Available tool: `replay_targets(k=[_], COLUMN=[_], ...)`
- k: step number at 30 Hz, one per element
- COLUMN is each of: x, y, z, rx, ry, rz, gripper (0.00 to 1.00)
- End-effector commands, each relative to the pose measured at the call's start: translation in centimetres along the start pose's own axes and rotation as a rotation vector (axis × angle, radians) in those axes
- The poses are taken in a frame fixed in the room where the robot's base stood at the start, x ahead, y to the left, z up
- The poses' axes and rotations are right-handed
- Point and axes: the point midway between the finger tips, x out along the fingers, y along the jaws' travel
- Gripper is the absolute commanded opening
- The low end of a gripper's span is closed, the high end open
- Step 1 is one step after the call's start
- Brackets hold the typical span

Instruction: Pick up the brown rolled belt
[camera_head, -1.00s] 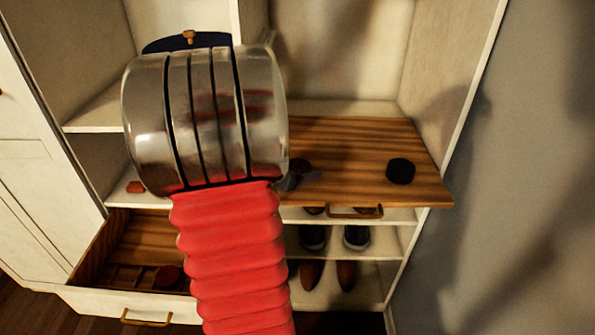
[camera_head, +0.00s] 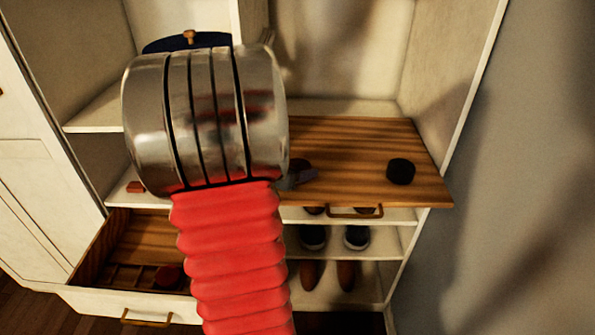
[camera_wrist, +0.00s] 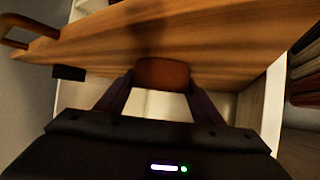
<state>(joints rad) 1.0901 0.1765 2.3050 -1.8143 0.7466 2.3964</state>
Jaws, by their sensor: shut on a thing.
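The brown rolled belt (camera_wrist: 162,74) shows in the wrist view as a reddish-brown roll between the two dark fingers of my gripper (camera_wrist: 162,82). My gripper is shut on it, with a finger at each side. The wooden drawer board lies behind the belt; I cannot tell whether the two touch.
A black roll (camera_head: 400,171) sits at the right of the wooden surface. An open drawer (camera_head: 130,304) at lower left holds a dark red roll (camera_head: 168,276). A small reddish item (camera_head: 135,187) lies on the left shelf. Shoes (camera_head: 314,237) stand on shelves below.

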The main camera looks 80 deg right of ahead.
Motion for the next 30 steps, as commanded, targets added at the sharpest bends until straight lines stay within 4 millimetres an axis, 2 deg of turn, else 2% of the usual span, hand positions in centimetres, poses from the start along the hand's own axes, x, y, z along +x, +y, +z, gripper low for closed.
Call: replay_targets(k=[4, 13, 19, 25, 30], x=[0.0, -0.1, -0.7, -1.9, -4.5], y=[0.0, 0.0, 0.0, 0.0, -0.1], z=[0.0, -0.2, -1.3, -3.5, -1.7], rx=[0.000, 0.001, 0.002, 0.004, -0.001], ry=[0.001, 0.001, 0.002, 0.003, 0.001], rz=[0.000, 0.000, 0.000, -0.001, -0.003], gripper=[0.35, 0.35, 0.35, 0.35, 0.35])
